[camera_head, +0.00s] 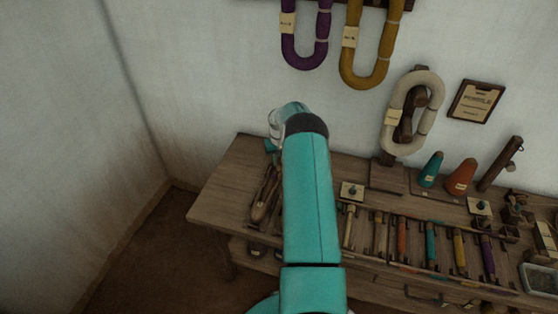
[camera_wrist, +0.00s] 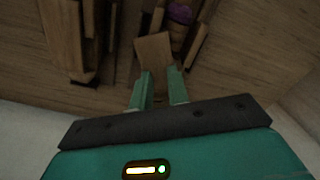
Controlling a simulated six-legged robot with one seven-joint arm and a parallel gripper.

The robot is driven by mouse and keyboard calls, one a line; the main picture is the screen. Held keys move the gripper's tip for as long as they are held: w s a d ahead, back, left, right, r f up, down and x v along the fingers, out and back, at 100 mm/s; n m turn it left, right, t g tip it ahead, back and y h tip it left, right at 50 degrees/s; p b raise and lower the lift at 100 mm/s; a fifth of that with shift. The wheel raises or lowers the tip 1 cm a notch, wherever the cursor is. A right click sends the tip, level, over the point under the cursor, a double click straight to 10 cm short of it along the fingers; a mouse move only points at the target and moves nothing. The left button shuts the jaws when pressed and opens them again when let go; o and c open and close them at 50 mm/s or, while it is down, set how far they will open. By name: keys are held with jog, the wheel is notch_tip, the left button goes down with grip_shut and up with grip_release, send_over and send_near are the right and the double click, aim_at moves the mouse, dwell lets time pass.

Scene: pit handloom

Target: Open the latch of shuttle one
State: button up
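Long wooden pieces that look like shuttles (camera_head: 264,198) lie at the left end of the workbench in the head view, partly hidden by my arm. I cannot tell which one is shuttle one, and no latch is clear. In the wrist view, my gripper (camera_wrist: 160,88) is open, with a gap between its two green fingers and nothing held. A small light-brown wooden piece (camera_wrist: 153,52) shows just beyond the fingertips. A dark wooden piece with a purple part (camera_wrist: 180,14) lies beyond it. A larger wooden piece (camera_wrist: 66,38) is at the upper left.
The wooden workbench (camera_head: 222,192) carries a row of coloured bobbins (camera_head: 431,244), a teal cone (camera_head: 431,170) and an orange cone (camera_head: 461,178). Yarn hanks (camera_head: 372,75) hang on the wall behind. The floor at left is clear.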

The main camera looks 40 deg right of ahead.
jog(key=shift+f, duration=0.1)
grip_shut()
jog(key=shift+n, duration=0.3)
jog(key=n, duration=0.5)
jog(key=shift+d, duration=0.2)
jog(key=n, duration=0.6)
jog(key=shift+d, duration=0.15)
jog(key=shift+n, duration=0.3)
grip_release()
